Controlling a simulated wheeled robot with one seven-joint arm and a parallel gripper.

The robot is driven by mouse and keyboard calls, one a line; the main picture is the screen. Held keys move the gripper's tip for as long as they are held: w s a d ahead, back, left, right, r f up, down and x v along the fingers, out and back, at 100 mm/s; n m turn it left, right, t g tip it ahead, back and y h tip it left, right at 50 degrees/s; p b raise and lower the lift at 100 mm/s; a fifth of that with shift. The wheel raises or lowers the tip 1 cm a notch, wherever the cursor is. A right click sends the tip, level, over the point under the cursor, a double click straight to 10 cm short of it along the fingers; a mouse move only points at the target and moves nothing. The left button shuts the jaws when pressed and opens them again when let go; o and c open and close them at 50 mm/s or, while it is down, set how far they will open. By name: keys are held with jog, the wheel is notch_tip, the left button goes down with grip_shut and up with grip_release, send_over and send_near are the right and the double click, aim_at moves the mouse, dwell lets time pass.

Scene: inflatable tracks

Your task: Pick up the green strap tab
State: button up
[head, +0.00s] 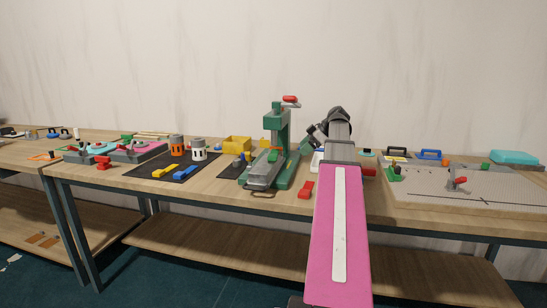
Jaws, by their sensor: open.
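Several small green pieces are in the head view, and I cannot tell which one is the green strap tab. One green piece (394,174) is at the left end of the light grey board, right of my arm. Another small green piece (485,167) is on the back part of that board. A green part (273,156) sits on the green press-like fixture, left of my arm. My gripper (316,134) is at the far end of my arm, above the table between the fixture and the board. It is open, and I see nothing held in it; its fingertips are small and dark.
The green fixture (277,125) with a red top stands close left of my gripper. The grey board (500,190) fills the right of the wooden table. A red block (306,189) lies near the front edge. Black mats, cups and a yellow bin (236,143) are farther left.

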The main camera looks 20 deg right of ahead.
jog(key=shift+w+a+f, duration=0.6)
jog(key=shift+w+a, duration=0.1)
jog(key=shift+a, duration=0.8)
jog(key=shift+w+a+f, duration=0.6)
jog(key=shift+w+a, duration=0.15)
jog(key=shift+a, duration=0.7)
jog(key=shift+w+a+f, duration=0.6)
jog(key=shift+w+a, duration=0.1)
jog(key=shift+a, duration=0.8)
jog(key=c, duration=1.1)
jog(key=shift+r, duration=0.15)
jog(key=shift+r, duration=0.5)
jog(key=shift+s+d+r, duration=0.15)
jog(key=shift+d, duration=0.15)
jog(key=s+d, duration=0.4)
jog(key=d, duration=0.3)
jog(key=s+d, duration=0.3)
jog(key=d, duration=0.5)
jog(key=shift+s+d, duration=0.3)
jog(key=shift+s, duration=0.1)
